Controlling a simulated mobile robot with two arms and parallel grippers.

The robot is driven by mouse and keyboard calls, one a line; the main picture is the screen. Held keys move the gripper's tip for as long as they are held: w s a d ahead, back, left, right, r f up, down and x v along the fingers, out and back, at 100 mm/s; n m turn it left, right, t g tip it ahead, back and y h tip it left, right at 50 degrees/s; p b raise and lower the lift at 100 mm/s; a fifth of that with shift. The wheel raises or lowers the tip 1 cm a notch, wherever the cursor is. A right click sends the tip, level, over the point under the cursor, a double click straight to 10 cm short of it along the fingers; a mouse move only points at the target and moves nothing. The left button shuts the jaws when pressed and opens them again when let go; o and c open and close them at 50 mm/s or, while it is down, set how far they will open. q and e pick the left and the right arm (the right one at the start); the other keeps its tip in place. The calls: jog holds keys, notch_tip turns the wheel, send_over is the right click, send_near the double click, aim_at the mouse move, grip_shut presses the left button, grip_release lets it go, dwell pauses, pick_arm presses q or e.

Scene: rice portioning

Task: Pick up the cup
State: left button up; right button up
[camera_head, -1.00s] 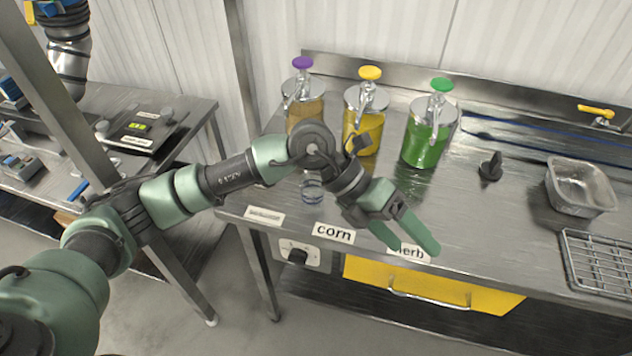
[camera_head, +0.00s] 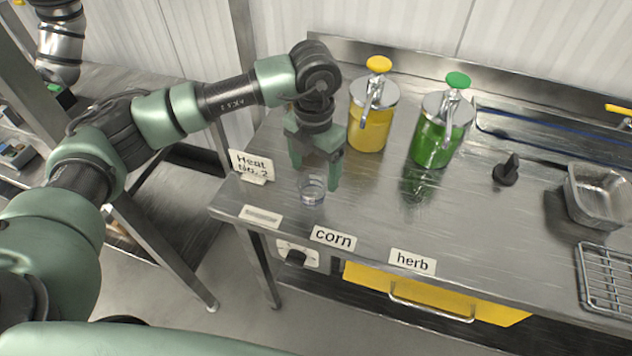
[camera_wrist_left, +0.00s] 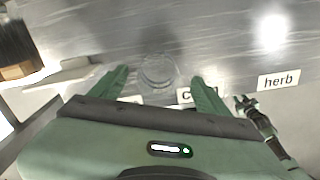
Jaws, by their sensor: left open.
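The cup (camera_head: 312,190) is small and clear and stands upright on the steel counter (camera_head: 375,215), near its left front part. My left gripper (camera_head: 315,168) points down just behind and above the cup in the head view, with its fingers spread. In the left wrist view the cup (camera_wrist_left: 158,70) shows as a faint round rim between the two open fingertips of the left gripper (camera_wrist_left: 158,78). The gripper is empty. I cannot tell how far down the fingers reach beside the cup.
A yellow dispenser (camera_head: 368,125) and a green dispenser (camera_head: 437,135) stand behind, to the right. A "Heat" sign (camera_head: 252,164) is left of the cup. The corn label (camera_head: 333,237) and herb label (camera_head: 412,261) lie along the front edge. A metal pan (camera_head: 592,195) is far right.

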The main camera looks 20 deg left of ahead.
aim_at(312, 189)
pick_arm(q)
jog(key=shift+s+f, duration=0.2)
jog(key=shift+f, duration=0.3)
jog(key=shift+s+a+f+p, duration=0.1)
jog(key=shift+s+f+p, duration=0.15)
jog(key=shift+p, duration=0.15)
notch_tip(312, 189, down, 2)
jog(key=shift+a+p, duration=0.1)
jog(key=shift+p, duration=0.8)
jog(key=f, duration=0.2)
jog(key=shift+w+f, duration=0.2)
jog(key=shift+f, duration=0.35)
jog(key=c, duration=1.4)
pick_arm(e)
jog(key=r, duration=0.1)
jog(key=s+r, duration=0.1)
jog(key=r, duration=0.1)
jog(key=shift+s+a+r, duration=0.1)
jog(key=shift+s, duration=0.2)
pick_arm(q)
jog(key=shift+r, duration=0.1)
